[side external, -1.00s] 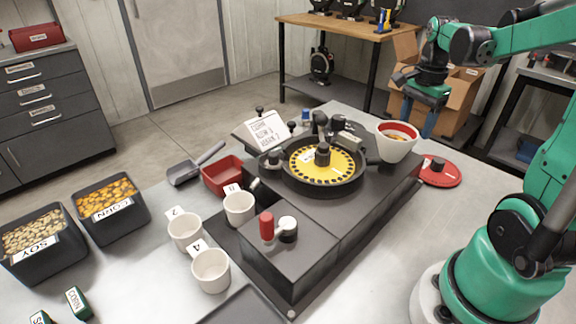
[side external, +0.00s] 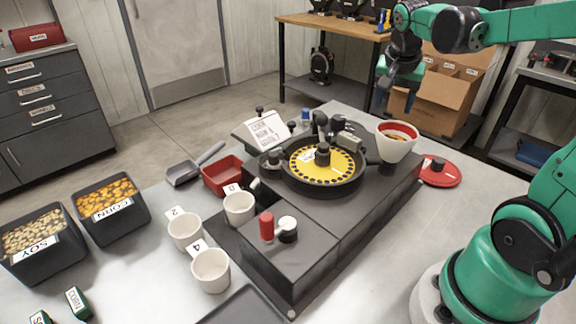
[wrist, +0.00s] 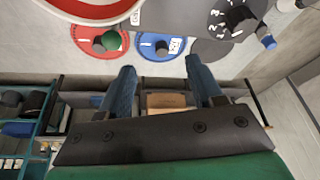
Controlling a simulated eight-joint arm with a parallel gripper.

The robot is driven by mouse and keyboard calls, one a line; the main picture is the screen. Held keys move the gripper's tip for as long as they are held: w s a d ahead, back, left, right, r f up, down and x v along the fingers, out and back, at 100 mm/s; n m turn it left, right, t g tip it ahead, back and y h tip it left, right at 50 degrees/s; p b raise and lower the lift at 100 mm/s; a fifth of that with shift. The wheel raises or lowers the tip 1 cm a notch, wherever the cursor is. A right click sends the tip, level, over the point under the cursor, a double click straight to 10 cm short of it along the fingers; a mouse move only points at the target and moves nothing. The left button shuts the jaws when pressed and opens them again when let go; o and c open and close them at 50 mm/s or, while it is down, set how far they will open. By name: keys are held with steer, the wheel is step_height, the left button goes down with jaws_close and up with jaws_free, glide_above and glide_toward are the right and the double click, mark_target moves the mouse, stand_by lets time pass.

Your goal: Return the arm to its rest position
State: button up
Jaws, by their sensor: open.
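My gripper (side external: 394,104) hangs in the air above and beyond the seed meter's white hopper (side external: 397,142), at the back right of the bench. Its two blue fingers point down, spread apart. In the wrist view my gripper (wrist: 158,68) is also open, with nothing held between the fingers. The seed meter (side external: 323,163), with its yellow seed plate in a black pan, stands on the dark base. The hopper has a red ring and some corn-coloured content inside.
A red disc (side external: 440,173) lies right of the meter. The wrist view shows a blue disc (wrist: 158,46) beside it. White cups (side external: 211,270), a red bin (side external: 222,176) and seed boxes (side external: 110,208) stand left. A cardboard box (side external: 440,100) sits behind my gripper.

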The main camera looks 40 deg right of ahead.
steer(key=w+a+n+t, duration=0.2)
steer(key=a+n, duration=0.2)
steer(key=n, duration=0.1)
steer(key=w+a+r+n+t+h, duration=0.1)
steer(key=w+a+n+t, duration=0.2)
steer(key=a+n, duration=0.1)
steer(key=w+a+r+n+t, duration=0.1)
steer(key=w+a+n+t, duration=0.1)
steer(key=n, duration=0.5)
steer(key=shift+w+a+t+h, duration=0.15)
steer(key=shift+a+t, duration=0.2)
steer(key=shift+a, duration=0.3)
steer(key=shift+w+a+t+h, duration=0.15)
steer(key=shift+a+t, duration=0.2)
steer(key=shift+a, duration=0.25)
steer(key=s+a+f+g+y, duration=0.1)
steer(key=s+a, duration=0.1)
steer(key=s+a+f+m+g+y, duration=0.1)
steer(key=s+a+y, duration=0.1)
steer(key=s, duration=0.1)
steer(key=s+a+f+m+y, duration=0.1)
steer(key=s+a+f+y, duration=0.1)
steer(key=s, duration=0.1)
steer(key=shift+s+a+f+g, duration=0.1)
steer(key=shift+s+a+g, duration=0.1)
steer(key=shift+a+g, duration=0.2)
